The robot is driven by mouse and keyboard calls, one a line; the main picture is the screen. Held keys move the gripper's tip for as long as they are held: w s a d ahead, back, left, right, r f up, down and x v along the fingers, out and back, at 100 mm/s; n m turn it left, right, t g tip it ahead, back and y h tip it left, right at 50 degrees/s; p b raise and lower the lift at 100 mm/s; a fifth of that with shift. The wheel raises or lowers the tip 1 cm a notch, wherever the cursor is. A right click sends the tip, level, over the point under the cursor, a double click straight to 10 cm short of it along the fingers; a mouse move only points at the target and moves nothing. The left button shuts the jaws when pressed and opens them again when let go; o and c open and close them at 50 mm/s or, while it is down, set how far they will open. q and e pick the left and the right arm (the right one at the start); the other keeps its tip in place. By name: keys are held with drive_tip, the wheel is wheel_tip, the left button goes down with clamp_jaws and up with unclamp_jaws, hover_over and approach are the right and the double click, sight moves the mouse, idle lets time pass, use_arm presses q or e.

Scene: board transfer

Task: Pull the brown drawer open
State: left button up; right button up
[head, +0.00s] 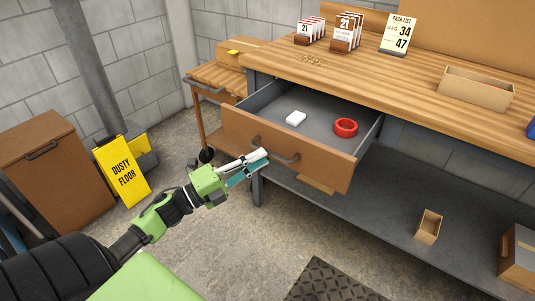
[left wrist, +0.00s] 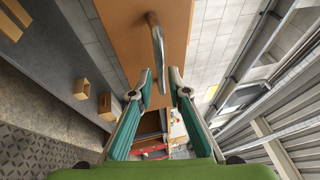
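The brown drawer (head: 318,165) under the workbench stands pulled out, its grey inside showing. My left gripper (head: 264,160) is at the left end of the handle. In the left wrist view its fingers (left wrist: 161,85) are apart, with one end of the handle between their tips and gaps visible. I cannot tell whether they touch it. My right gripper is not in view.
The wooden benchtop (head: 390,85) holds cards, a pack list sign (head: 397,34) and an open box (head: 476,90). A lower shelf (head: 375,195) carries small boxes. A yellow floor sign (head: 122,171) and brown cabinet (head: 55,180) stand left.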

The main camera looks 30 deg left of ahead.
use_arm(q)
drive_tip(key=v, duration=0.8)
drive_tip(key=shift+w, duration=0.1)
